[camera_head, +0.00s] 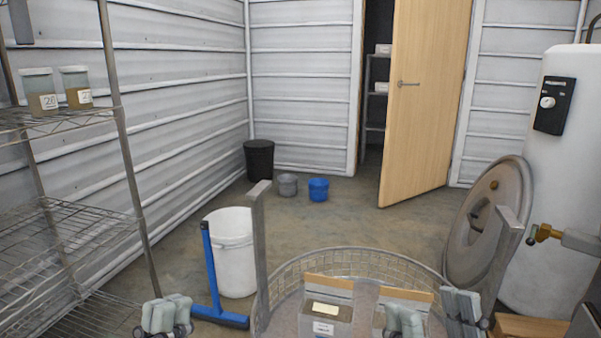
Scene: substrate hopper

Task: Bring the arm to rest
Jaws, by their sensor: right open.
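My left gripper (166,315) shows at the bottom edge, left of the blue squeegee. Its grey pads appear close together, and its lower part is cut off; I cannot tell whether it is open. My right gripper (433,314) is open at the bottom right, its fingers apart over the right side of the round mesh-walled vessel (345,262). Nothing is visibly held between them. Inside the vessel are a container with a white label (323,328) and a second container (385,300), partly hidden by a right finger.
A wire shelf (70,214) with two labelled jars (41,90) stands left. A white bucket (231,255) and blue squeegee (212,275) stand left of the vessel. A round lid (487,220) leans by a white tank (550,190). Floor before the open door (430,100) is clear.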

